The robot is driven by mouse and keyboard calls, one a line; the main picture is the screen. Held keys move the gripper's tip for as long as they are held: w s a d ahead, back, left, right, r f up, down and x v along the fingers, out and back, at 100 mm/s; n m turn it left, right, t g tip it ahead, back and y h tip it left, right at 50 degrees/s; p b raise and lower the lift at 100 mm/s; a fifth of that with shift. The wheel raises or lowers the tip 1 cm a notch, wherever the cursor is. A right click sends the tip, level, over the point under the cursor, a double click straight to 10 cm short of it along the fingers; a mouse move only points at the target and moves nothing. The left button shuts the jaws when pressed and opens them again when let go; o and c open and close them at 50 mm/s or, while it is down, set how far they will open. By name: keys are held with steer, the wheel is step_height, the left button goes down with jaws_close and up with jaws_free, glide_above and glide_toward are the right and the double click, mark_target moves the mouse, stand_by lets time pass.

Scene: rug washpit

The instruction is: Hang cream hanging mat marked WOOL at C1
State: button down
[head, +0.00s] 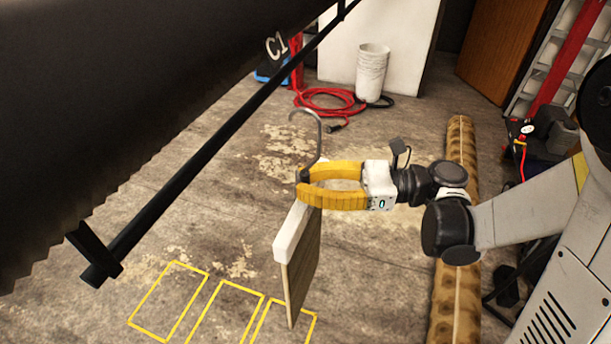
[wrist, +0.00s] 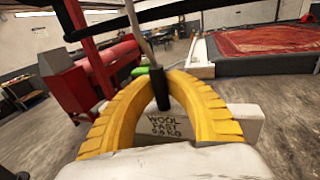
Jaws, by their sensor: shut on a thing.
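My gripper (head: 303,187) has yellow fingers and is shut on the dark neck of a hanger with a grey hook (head: 306,126). The hanger bears the cream hanging mat (head: 292,232), with a pale bar on top and a brown panel (head: 303,275) below. In the wrist view the bar (wrist: 165,124) reads WOOL, FAST and a weight in KG. The mat hangs upright in the air. A black rail (head: 215,143) runs diagonally to the left of the hook; hook and rail look apart. My gripper also shows in the wrist view (wrist: 160,88).
A large dark sheet (head: 110,90) hangs at upper left. Yellow outlined rectangles (head: 168,300) mark the floor. A rolled rug (head: 461,135) lies right, behind my arm. A white bucket (head: 372,72) and red hose (head: 325,100) are at the back. Open floor surrounds the mat.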

steer(key=w+a, duration=0.5)
steer(key=a, duration=0.7)
steer(key=shift+a, duration=0.2)
stand_by(0.9)
stand_by(0.4)
